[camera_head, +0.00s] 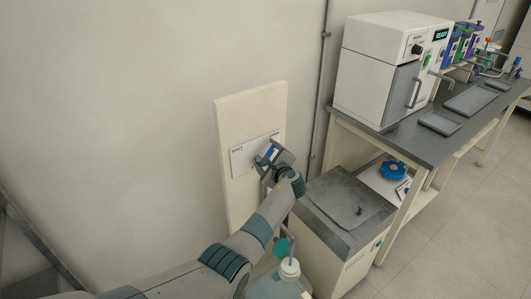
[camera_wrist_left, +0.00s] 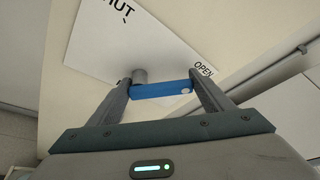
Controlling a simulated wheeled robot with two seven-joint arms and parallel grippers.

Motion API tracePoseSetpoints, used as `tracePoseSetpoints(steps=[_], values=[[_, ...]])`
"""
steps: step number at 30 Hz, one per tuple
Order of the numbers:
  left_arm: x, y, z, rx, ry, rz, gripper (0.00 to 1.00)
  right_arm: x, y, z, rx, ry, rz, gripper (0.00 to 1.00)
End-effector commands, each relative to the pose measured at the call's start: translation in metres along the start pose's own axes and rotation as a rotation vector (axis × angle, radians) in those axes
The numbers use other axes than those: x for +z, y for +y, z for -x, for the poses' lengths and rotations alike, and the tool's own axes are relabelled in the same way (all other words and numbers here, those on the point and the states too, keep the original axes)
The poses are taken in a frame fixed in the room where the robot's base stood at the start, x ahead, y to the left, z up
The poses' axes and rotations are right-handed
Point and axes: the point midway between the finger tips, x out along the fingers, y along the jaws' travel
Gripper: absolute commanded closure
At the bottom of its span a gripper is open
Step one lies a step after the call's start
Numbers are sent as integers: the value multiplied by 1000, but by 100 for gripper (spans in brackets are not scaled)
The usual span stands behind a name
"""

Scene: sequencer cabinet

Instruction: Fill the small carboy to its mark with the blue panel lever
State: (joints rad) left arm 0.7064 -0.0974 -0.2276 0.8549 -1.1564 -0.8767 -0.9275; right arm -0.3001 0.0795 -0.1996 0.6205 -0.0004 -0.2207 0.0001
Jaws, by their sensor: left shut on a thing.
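The blue panel lever (camera_wrist_left: 160,91) is pivoted on a white label plate (camera_wrist_left: 110,55) marked SHUT at left and OPEN at right. My left gripper (camera_head: 268,154) is at the panel (camera_head: 237,112), shut on the lever, with one finger at each end of the blue bar in the wrist view. The lever's free end lies towards the OPEN mark.
A low cabinet (camera_head: 348,205) with a grey top stands right of the panel. Behind it a bench (camera_head: 400,140) carries a white machine (camera_head: 385,70) reading READY and grey trays (camera_head: 440,123). A blue round thing (camera_head: 392,170) sits under the bench. The floor at right is clear.

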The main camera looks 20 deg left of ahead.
Motion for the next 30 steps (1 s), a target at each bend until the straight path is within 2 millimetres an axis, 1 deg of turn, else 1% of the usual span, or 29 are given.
tracePoseSetpoints(steps=[6,17,18,20,21,30], values=[[-2,0,-1,19,0,-44,67,0,0,3,0,0,0,100],[-2,0,-1,21,-1,-51,67,0,0,3,0,1,0,100],[-2,0,-1,21,-1,-51,24,0,0,3,0,1,0,100],[-2,0,-1,20,-1,-50,10,0,0,3,0,1,0,100],[-2,0,-1,20,-1,-50,8,0,0,3,0,1,0,100],[-1,0,-1,20,0,-48,8,0,0,4,0,1,0,100]])
